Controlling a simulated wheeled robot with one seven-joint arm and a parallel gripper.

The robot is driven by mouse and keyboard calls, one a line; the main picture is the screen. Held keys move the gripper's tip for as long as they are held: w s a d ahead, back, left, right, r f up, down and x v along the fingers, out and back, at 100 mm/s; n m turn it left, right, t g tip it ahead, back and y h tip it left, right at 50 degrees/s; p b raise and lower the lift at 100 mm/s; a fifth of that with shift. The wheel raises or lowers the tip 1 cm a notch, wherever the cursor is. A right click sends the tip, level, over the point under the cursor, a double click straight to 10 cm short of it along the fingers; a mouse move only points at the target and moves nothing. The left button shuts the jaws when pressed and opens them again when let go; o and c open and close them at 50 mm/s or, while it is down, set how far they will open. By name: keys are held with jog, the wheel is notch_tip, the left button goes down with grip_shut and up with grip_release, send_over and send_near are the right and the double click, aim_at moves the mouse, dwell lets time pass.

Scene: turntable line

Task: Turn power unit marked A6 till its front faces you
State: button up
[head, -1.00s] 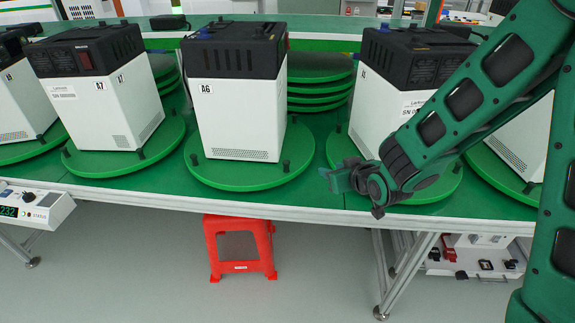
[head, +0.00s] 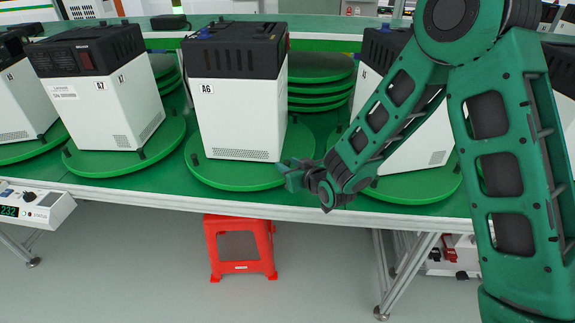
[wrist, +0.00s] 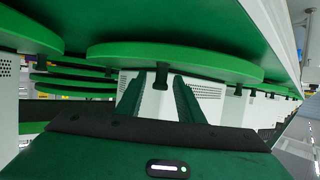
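Power unit A6 (head: 238,110) stands upright on a green turntable (head: 232,178) at the table's front edge. It has a white body and a black top. The face towards me bears an A6 label and a vent along the bottom; no brand label or red switch shows on it. My gripper (head: 290,176) is at the turntable's right front rim. In the wrist view, which looks upside down, my gripper (wrist: 160,88) is open, with a black peg (wrist: 161,75) of a turntable in view between the fingertips. I cannot tell whether the fingers touch it.
Unit A7 (head: 95,100) stands on its own turntable at left, showing a brand label and red switch. Another unit (head: 425,145) stands at right, partly behind my arm. Stacked green discs (head: 320,85) lie behind. A red stool (head: 240,247) stands below the table edge.

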jog(key=shift+x, duration=0.75)
jog(key=shift+c, duration=0.7)
grip_shut()
